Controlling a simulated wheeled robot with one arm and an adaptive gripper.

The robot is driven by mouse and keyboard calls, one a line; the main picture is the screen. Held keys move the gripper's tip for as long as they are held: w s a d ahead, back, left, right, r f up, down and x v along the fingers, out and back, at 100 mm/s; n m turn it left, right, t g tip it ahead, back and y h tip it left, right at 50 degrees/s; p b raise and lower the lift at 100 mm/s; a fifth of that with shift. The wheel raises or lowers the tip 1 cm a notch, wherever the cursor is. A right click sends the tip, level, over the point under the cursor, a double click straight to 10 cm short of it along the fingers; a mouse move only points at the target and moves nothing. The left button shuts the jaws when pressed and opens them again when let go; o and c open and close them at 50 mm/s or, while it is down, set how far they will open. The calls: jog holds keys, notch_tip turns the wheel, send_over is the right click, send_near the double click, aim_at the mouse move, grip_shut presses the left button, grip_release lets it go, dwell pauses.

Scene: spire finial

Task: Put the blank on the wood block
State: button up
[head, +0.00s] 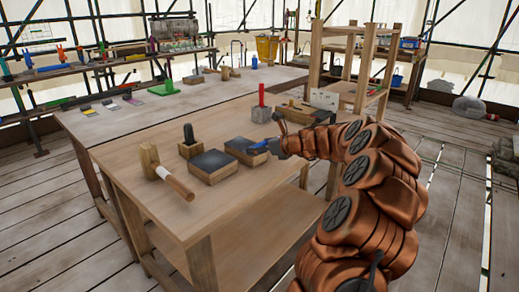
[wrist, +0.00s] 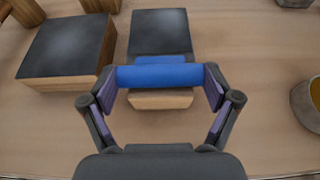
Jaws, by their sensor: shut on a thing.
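A blue bar, which I take to be the blank (wrist: 160,76), lies crosswise between my gripper's (wrist: 160,82) fingers. The fingers are shut on its two ends. It is over the near part of a wood block with a dark top (wrist: 160,32); I cannot tell whether it touches. A second blue strip shows just behind the bar. In the head view my gripper (head: 268,147) and the blue blank (head: 257,149) are at this block (head: 245,155). A second dark-topped wood block (head: 210,166) sits beside it, at left in the wrist view (wrist: 65,48).
A small block with a black knob (head: 189,148) is behind the second block. A grey block with a red stick (head: 261,110) stands farther back.

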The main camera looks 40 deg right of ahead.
dwell(0.3)
jog(key=o, duration=1.2)
jog(key=shift+f, duration=0.1)
